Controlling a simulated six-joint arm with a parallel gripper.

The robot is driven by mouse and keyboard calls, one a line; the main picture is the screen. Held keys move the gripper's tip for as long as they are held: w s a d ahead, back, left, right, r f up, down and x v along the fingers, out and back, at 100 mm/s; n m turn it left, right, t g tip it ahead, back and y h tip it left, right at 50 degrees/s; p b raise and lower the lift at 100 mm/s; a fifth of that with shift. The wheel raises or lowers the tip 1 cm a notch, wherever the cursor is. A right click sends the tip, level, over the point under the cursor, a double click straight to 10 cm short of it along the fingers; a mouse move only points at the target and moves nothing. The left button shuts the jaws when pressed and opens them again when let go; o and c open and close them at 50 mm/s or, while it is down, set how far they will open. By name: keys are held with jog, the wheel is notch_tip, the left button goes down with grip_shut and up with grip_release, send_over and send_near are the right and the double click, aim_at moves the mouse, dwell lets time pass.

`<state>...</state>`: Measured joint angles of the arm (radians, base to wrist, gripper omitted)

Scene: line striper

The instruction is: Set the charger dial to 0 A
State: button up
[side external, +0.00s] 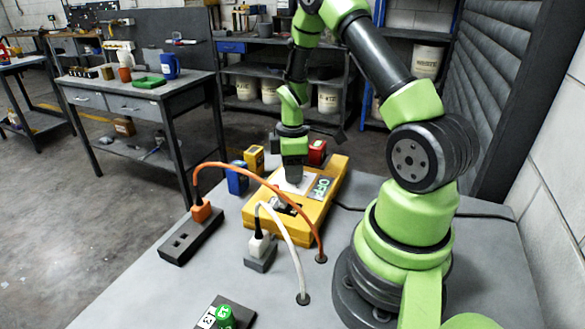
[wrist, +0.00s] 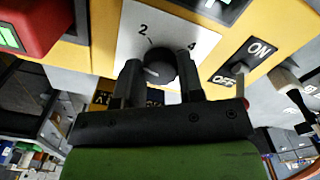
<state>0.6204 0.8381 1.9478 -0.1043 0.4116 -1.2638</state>
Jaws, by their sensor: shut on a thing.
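The yellow charger (side external: 328,199) lies on the grey bench. Its black dial (wrist: 160,60) sits on a white plate (wrist: 190,22) printed with 2 and 4, seen in the wrist view. The plate's 0 mark is not visible. A pale line shows on the dial's lower left, but I cannot tell for certain which number it indicates. My gripper (wrist: 157,72) is shut on the dial, one finger on each side. In the side view my gripper (side external: 294,172) points down over the charger and hides the dial.
An ON/OFF switch (wrist: 238,65) is close right of my fingers. Blue (side external: 237,178), yellow (side external: 254,157) and red (side external: 317,152) blocks stand behind the charger. Orange (side external: 270,183) and white (side external: 287,235) cables arch in front. A green knob (side external: 225,316) is at the front.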

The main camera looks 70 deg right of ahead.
jog(key=n, duration=1.1)
jog(key=shift+n, duration=0.3)
dwell(0.4)
jog(key=o, duration=0.9)
notch_tip(320, 180, up, 10)
